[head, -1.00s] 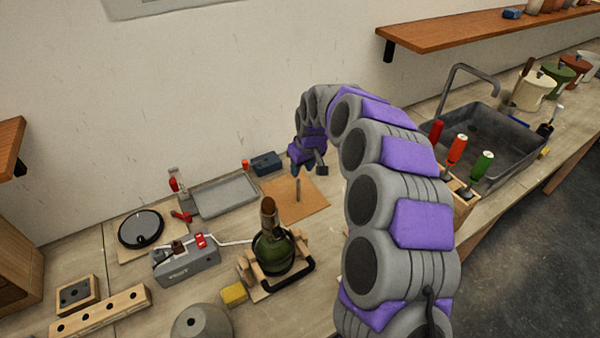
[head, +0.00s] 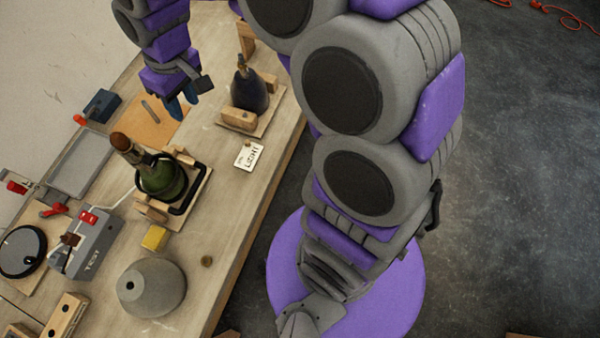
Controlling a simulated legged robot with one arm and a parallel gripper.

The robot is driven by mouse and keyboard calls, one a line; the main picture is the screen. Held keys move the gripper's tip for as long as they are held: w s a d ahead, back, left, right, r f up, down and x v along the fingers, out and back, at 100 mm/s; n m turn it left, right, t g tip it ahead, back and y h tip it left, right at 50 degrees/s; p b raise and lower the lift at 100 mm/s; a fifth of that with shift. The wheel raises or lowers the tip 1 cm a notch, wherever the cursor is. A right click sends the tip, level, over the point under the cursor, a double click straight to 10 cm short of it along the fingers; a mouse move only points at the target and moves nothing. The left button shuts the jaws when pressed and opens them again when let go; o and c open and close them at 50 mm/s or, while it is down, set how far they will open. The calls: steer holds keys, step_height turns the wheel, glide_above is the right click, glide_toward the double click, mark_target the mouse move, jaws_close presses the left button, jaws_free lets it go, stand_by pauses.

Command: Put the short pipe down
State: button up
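The short pipe (head: 150,111) shows as a thin grey rod on the brown mat (head: 170,128). I cannot tell for sure whether it stands or lies. My gripper (head: 182,103) is just right of it in the head view, above the mat's right side. Its two blue fingertips look apart, with nothing seen between them. The pipe shows clear of the fingers.
A green bottle (head: 168,184) sits in a wooden cradle in front of the mat. A dark bottle (head: 247,92) stands in another holder to the right. A grey tray (head: 80,165) and blue block (head: 101,106) lie left. A grey cone (head: 152,288) stands at the front.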

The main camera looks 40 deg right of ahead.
steer(key=s+d+f+m+g, duration=0.1)
steer(key=s+d, duration=0.4)
steer(key=s, duration=0.8)
steer(key=s+d+m+g+h, duration=0.1)
steer(key=s+d+m, duration=0.3)
steer(key=s, duration=0.9)
steer(key=shift+s+d+f+h, duration=0.2)
steer(key=shift+d+f+h, duration=0.1)
steer(key=shift+d+f, duration=0.1)
